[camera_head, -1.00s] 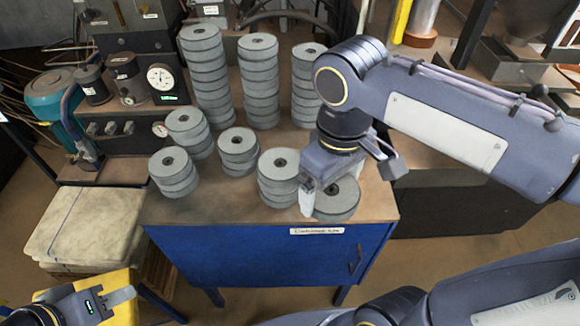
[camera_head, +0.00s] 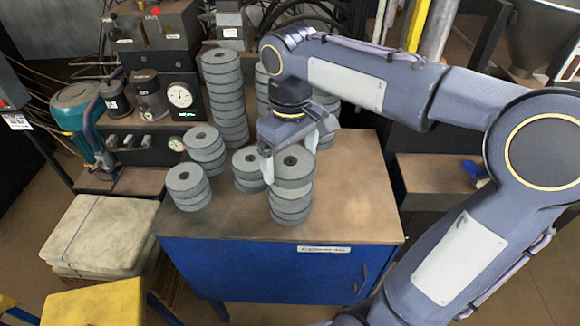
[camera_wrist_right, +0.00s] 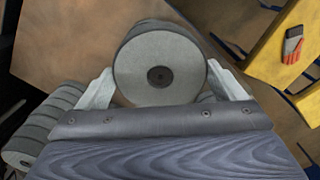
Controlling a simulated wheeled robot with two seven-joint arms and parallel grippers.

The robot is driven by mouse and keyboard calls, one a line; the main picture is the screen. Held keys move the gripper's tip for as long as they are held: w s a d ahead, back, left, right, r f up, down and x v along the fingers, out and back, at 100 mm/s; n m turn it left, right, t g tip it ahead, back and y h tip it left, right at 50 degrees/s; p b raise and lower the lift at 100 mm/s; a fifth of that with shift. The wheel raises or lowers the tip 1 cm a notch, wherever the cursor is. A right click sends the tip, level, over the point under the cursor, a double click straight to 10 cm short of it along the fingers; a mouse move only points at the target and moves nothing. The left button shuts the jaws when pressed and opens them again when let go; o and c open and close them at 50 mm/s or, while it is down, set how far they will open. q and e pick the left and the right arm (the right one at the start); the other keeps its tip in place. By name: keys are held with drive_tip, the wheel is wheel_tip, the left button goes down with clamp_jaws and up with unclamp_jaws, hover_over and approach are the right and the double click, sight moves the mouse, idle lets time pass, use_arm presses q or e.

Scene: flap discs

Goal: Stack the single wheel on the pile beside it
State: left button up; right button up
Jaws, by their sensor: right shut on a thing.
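My right gripper (camera_head: 289,158) is shut on a grey wheel (camera_head: 293,175) with a dark centre hole. It holds the wheel flat over the front pile of grey wheels (camera_head: 291,208). The held wheel looks roughly lined up with that pile; I cannot tell whether it touches the top. In the right wrist view, the wheel (camera_wrist_right: 160,65) sits between the two pale fingers of the gripper (camera_wrist_right: 163,82) and hides most of what lies below. My left gripper is out of view.
Shorter piles (camera_head: 188,186) (camera_head: 205,150) (camera_head: 247,170) stand to the left. A tall pile (camera_head: 223,95) stands behind, with others partly hidden by my arm. The table top (camera_head: 350,190) is bare to the right. A machine with a gauge (camera_head: 180,96) stands back left.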

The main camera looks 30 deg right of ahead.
sight(291, 152)
drive_tip(key=w+f, duration=0.1)
drive_tip(key=w+d+f, duration=0.1)
drive_tip(key=f, duration=0.1)
drive_tip(key=shift+w+d, duration=0.15)
drive_tip(key=shift+w+d+f, duration=0.1)
drive_tip(key=shift+f, duration=0.85)
drive_tip(key=shift+w+d+f, duration=0.1)
drive_tip(key=shift+f, duration=0.8)
drive_tip(key=shift+f, duration=0.2)
drive_tip(key=o, duration=1.1)
drive_tip(key=shift+r, duration=0.1)
